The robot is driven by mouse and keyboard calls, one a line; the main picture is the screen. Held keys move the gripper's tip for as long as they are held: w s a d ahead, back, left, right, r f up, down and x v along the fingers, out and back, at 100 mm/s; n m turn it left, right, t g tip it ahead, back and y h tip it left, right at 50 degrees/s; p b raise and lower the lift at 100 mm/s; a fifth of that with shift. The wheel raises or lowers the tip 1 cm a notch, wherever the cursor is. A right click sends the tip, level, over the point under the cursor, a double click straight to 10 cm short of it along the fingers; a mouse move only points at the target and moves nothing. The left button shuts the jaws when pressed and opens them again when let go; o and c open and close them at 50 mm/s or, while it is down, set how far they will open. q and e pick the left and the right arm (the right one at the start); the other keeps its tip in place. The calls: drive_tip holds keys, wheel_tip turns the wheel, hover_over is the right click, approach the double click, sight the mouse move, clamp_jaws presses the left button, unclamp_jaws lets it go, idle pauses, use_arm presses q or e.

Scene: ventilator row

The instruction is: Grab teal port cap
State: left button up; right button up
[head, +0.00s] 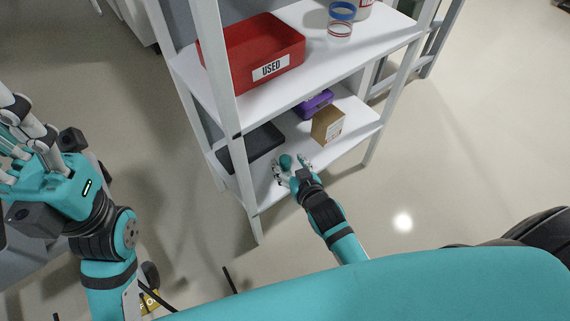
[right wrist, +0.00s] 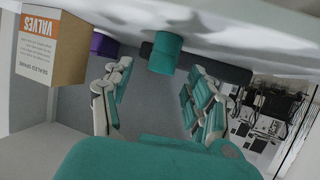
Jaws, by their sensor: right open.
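The teal port cap (head: 285,161) is a small teal cylinder on the lower shelf, near its front edge. In the right wrist view the cap (right wrist: 166,52) stands upside down in the picture, beyond the fingertips. My right gripper (head: 292,166) is open at the lower shelf, its fingers spread around the near side of the cap. In the right wrist view the open fingers (right wrist: 160,98) are empty, with the cap ahead of the gap; contact is not visible. My left gripper (head: 18,148) is at the left edge, away from the shelf, partly cut off.
The lower shelf (head: 350,145) also holds a dark flat tray (head: 250,146), a purple item (head: 314,103) and a cardboard box (head: 328,125). A shelf post stands left of the gripper.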

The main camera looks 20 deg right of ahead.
sight(286, 161)
drive_tip(key=b+x, duration=0.1)
drive_tip(key=x, duration=0.2)
drive_tip(key=shift+w+a+f, duration=0.1)
drive_tip(key=shift+w+f, duration=0.05)
drive_tip(key=c, duration=1)
